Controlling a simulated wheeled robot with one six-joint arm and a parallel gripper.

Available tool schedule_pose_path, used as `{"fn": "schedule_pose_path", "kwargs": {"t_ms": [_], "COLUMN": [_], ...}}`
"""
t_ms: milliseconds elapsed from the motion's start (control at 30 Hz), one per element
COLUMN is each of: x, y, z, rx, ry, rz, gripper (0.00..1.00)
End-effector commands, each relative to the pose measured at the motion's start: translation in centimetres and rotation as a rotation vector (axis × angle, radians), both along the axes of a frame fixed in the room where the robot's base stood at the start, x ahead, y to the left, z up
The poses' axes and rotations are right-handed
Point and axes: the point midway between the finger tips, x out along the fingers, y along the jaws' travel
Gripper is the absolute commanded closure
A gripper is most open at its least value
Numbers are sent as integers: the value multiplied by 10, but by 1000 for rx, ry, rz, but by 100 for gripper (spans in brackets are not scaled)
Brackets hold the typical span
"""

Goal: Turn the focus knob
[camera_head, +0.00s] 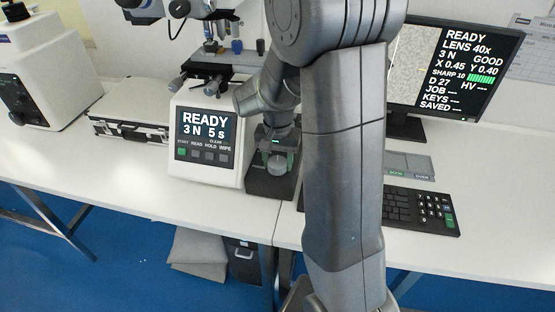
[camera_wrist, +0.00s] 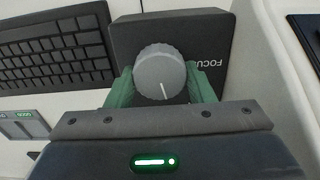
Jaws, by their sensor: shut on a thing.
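The focus knob (camera_wrist: 157,70) is a grey ribbed dial with a white pointer line. In the wrist view it sits on a dark box (camera_wrist: 210,32) lettered "FOCUS", part of the word hidden by my gripper. My gripper (camera_wrist: 160,82) has its green fingers on both sides of the knob, shut on it. The pointer line aims toward the gripper's palm. In the head view the knob (camera_head: 277,165) shows as a small grey disc on the box beside the tester (camera_head: 205,145), whose screen reads "READY 3 N 5 s". The monitor (camera_head: 455,75) reads "SHARP 10", "GOOD", "LENS 40x".
A keyboard (camera_head: 420,208) lies right of my arm, close to the box. A silver case (camera_head: 128,122) and another white machine (camera_head: 45,70) stand at the left. The white bench (camera_head: 110,170) is clear in front of the case.

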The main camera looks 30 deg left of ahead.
Motion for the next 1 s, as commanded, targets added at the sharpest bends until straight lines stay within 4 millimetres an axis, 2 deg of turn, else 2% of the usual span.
{"fn": "schedule_pose_path", "kwargs": {"t_ms": [600,633,700,1000], "x": [1,1,1,0], "y": [1,1,1,0], "z": [1,1,1,1], "rx": [2,2,2,2], "ry": [-4,-4,-3,-2], "rz": [-38,-37,-37,-38], "gripper": [75,46,32,30]}}
